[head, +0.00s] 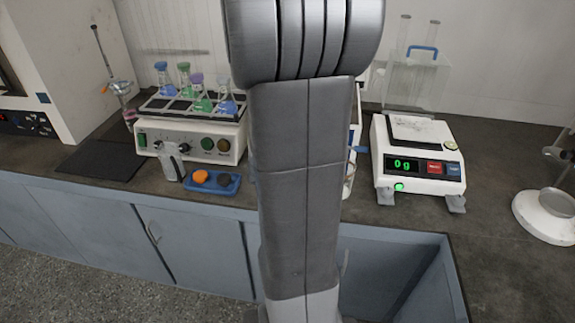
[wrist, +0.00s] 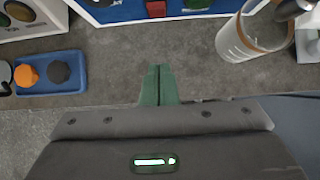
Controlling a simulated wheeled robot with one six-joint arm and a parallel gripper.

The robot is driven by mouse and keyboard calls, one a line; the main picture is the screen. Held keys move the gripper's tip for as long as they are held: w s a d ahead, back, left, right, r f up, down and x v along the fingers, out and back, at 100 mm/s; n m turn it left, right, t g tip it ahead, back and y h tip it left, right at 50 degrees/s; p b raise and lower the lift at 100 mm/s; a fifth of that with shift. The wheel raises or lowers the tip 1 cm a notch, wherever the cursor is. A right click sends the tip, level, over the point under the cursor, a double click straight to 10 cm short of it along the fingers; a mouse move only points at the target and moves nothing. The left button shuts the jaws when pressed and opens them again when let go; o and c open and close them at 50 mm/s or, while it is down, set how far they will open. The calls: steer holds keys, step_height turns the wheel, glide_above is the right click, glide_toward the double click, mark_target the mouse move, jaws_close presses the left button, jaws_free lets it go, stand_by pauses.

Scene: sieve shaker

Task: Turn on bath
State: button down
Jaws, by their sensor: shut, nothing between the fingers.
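A device with a blue front panel (wrist: 126,14) shows at the top of the wrist view. It may be the bath, but most of it is cut off. A red control (wrist: 156,8) and a green control (wrist: 196,4) are on its front. In the head view my arm hides most of this device; only a white and blue edge (head: 355,125) shows to the right of the arm. My gripper (wrist: 158,72) has its green fingers together and empty, over the worktop in front of the panel and apart from it. The gripper is hidden in the head view.
A shaker with flasks (head: 215,142) stands at left, with a blue tray (head: 228,187) in front. A balance (head: 425,165) reading 0 g stands at right. A beaker (wrist: 235,42) is right of my fingers in the wrist view. Bare worktop (wrist: 110,60) lies left of the fingers.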

steer(key=b+x, duration=0.4)
steer(key=x, duration=0.4)
steer(key=shift+f+b, duration=0.3)
steer(key=shift+f, duration=0.1)
steer(key=shift+w+d+r+p, duration=0.1)
steer(key=shift+w+r+p, duration=0.5)
steer(key=shift+w+p, duration=0.3)
steer(key=shift+w+d+r+p, duration=0.1)
steer(key=shift+w+r+p, duration=0.5)
steer(key=shift+w+p, duration=0.25)
steer(key=shift+w+r+p, duration=0.2)
steer(key=shift+w+p, duration=0.1)
steer(key=shift+w, duration=0.1)
steer(key=shift+r, duration=0.1)
